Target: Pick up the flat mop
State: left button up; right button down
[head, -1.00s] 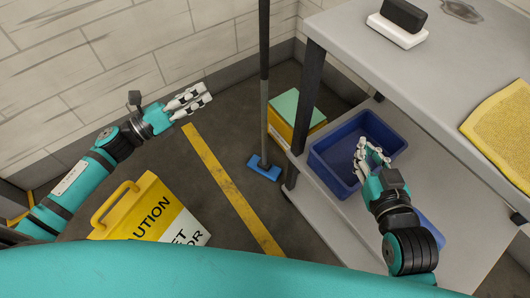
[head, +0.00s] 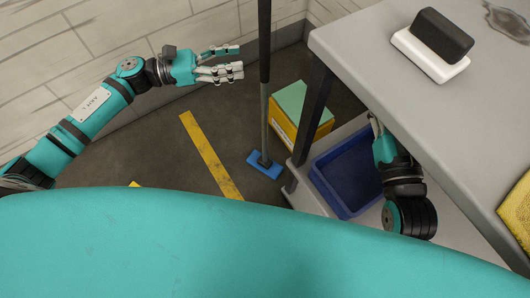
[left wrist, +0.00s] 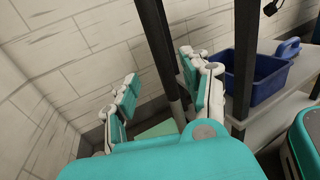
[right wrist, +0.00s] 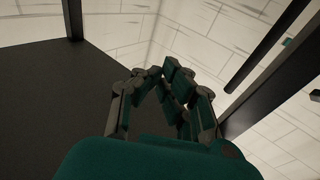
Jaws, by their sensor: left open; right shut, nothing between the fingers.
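The flat mop stands upright, with a long dark pole (head: 264,90) and a flat blue head (head: 265,166) on the floor. My left gripper (head: 241,60) is open and empty, with its fingertips pointing at the pole from just left of it in the head view. In the left wrist view the pole (left wrist: 161,50) shows beyond the open fingers (left wrist: 160,88), nearer the right one. My right gripper is shut and empty in the right wrist view (right wrist: 172,85). In the head view the tabletop edge partly hides its fingers (head: 375,125).
A grey table (head: 385,75) on the right carries a black block on a white base (head: 432,48) and a yellow cloth (head: 518,215). A blue bin (head: 345,190) sits on its lower shelf. A yellow box with a green top (head: 300,110) stands close behind the mop. A brick wall is behind.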

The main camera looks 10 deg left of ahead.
aim_at(265, 53)
pick_arm(q)
jog(key=x, duration=0.7)
jog(key=shift+d+r, duration=0.1)
jog(key=shift+r, duration=0.3)
jog(key=shift+w+d, duration=0.1)
jog(key=shift+d, duration=0.3)
grip_shut()
pick_arm(e)
jog(key=shift+s+a+r+t, duration=0.1)
jog(key=shift+r+t, duration=0.5)
jog(key=shift+r, duration=0.3)
pick_arm(q)
jog(key=shift+f, duration=0.1)
